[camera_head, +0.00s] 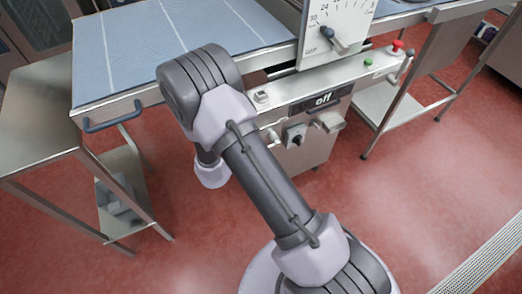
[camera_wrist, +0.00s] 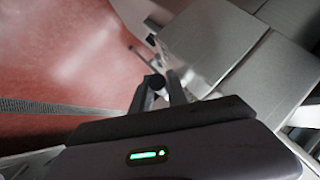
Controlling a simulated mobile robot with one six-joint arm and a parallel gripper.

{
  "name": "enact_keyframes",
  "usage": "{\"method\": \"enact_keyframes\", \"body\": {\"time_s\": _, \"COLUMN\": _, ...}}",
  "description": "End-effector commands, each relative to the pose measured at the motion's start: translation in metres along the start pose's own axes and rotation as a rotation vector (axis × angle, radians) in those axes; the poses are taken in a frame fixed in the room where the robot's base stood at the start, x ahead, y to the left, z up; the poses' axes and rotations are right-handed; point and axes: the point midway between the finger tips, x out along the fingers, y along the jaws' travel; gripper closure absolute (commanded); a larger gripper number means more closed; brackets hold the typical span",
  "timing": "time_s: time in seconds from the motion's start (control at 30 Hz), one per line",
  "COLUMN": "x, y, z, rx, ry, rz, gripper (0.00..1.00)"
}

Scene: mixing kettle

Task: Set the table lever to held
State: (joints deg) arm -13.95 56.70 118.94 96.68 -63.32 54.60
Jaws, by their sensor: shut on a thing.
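In the wrist view my gripper (camera_wrist: 159,92) has its two dark fingers closed around a dark, round-ended knob (camera_wrist: 154,82). The knob looks like the end of a lever, but I cannot tell its setting. In the head view my arm hides the gripper and what it holds. The blue-grey table (camera_head: 150,50) with pale lines lies behind my arm, and a blue bar handle (camera_head: 112,117) is on its front edge. No part that is clearly marked as the table lever shows in the head view.
A dial plate (camera_head: 338,30) with a dark-knobbed pointer stands right of the table. Below it a panel display (camera_head: 322,99) reads "off", with a rotary switch (camera_head: 295,135) underneath. A green button and a red button (camera_head: 397,46) sit at the right. A steel side table (camera_head: 35,120) stands left.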

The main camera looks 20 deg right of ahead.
Motion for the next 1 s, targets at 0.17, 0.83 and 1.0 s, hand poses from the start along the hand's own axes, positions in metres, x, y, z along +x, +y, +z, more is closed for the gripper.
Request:
{"method": "enact_keyframes", "body": {"time_s": 0.17, "x": 0.0026, "y": 0.0034, "z": 0.0038, "rx": -0.019, "ry": 0.042, "rz": -0.021, "gripper": 1.0}}
{"method": "enact_keyframes", "body": {"time_s": 0.83, "x": 0.0024, "y": 0.0033, "z": 0.0033, "rx": -0.029, "ry": 0.064, "rz": -0.032, "gripper": 0.72}}
{"method": "enact_keyframes", "body": {"time_s": 1.0, "x": 0.0023, "y": 0.003, "z": 0.0032, "rx": -0.029, "ry": 0.064, "rz": -0.033, "gripper": 0.72}}
